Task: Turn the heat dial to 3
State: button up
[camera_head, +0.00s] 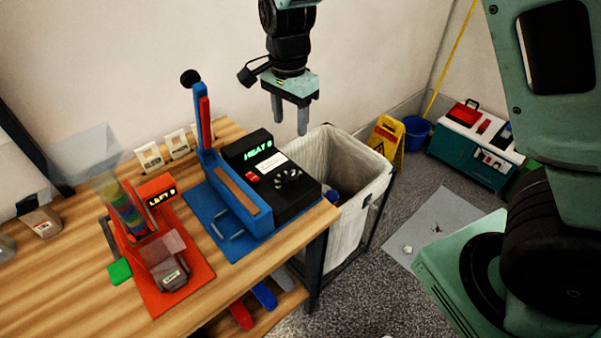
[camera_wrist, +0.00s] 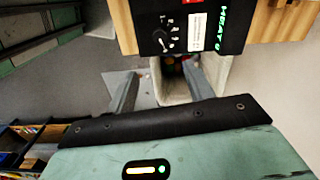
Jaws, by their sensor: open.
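The heat dial (camera_head: 287,178) is a dark round knob ringed with light marks on top of the black heat unit (camera_head: 298,200). The unit's green display (camera_head: 259,149) reads HEAT, followed by a digit that looks like 0 or 6. A red switch and a white label sit beside the dial. In the wrist view the dial (camera_wrist: 166,36) is near the top, left of centre, beyond my fingers. My gripper (camera_head: 290,115) is open and empty, pointing down in the air above and behind the unit. It touches nothing. Its two fingers (camera_wrist: 158,85) also show in the wrist view.
A blue lever press (camera_head: 239,199) with an upright handle adjoins the unit on the left. A red-orange machine (camera_head: 170,250) stands further left on the wooden table (camera_head: 90,290). A lined bin (camera_head: 345,180) stands beyond the table's right edge. The air above the dial is clear.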

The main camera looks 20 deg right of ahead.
aim_at(292, 176)
notch_tip(292, 176, down, 17)
jog(key=p, duration=0.2)
jog(key=shift+r+p, duration=0.2)
jog(key=shift+p, duration=0.15)
jog(key=c, duration=1)
